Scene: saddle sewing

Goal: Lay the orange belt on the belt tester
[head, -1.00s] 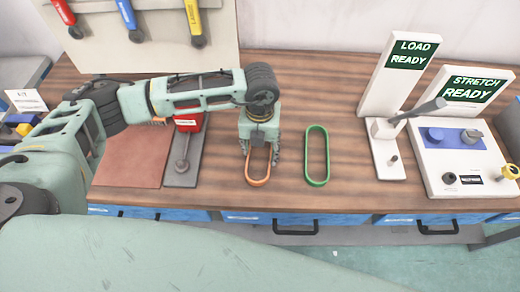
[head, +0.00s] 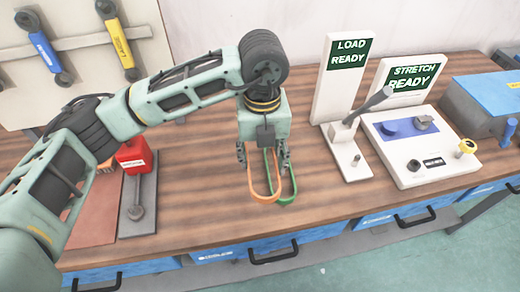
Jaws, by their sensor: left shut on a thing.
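The orange belt (head: 266,200), a thin oval loop, hangs from my left gripper (head: 263,155), which points down and is shut on its upper part. The belt appears raised above the wooden table and overlaps the green belt (head: 293,185) behind it in the head view. Neither is labelled as the belt tester. My right gripper is not in view.
A red block (head: 132,154) on a grey plate stands on the left beside a brown mat (head: 95,212). The table (head: 215,195) between the gripper and the stations is mostly clear.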

